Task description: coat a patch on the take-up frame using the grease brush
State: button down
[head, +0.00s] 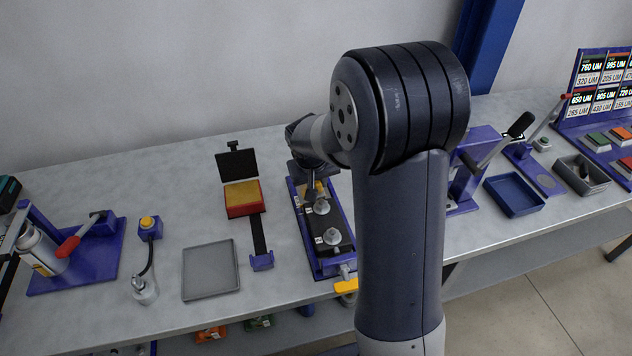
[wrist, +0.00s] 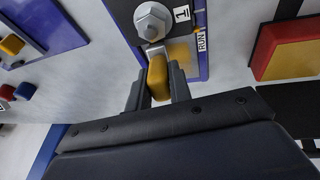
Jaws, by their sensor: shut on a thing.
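The take-up frame (head: 310,254) is a long purple-blue frame with a dark top and bolts, lying on the bench left of my arm. In the wrist view its end (wrist: 198,67) shows with a large bolt and the labels "1" and "RUN". My gripper (wrist: 161,82) is shut on the yellow handle of the grease brush (wrist: 158,75), over the far end of the frame. A grey metal part shows beyond the handle; I cannot tell if the brush tip touches. A dull yellow area (wrist: 182,51) shows on the frame beside the brush. My arm partly hides the frame in the head view.
A red box with a yellow top (head: 243,198) and raised black lid stands left of the frame, with a grey tray (head: 209,271) nearer the front. A blue tray (head: 514,195) and lever devices stand to the right. Bare bench lies at the back left.

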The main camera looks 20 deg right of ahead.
notch_tip(320, 180, up, 2)
jog(key=shift+w+r, duration=0.1)
jog(key=shift+r, duration=0.1)
jog(key=shift+r+p, duration=2.15)
jog(key=shift+r, duration=0.55)
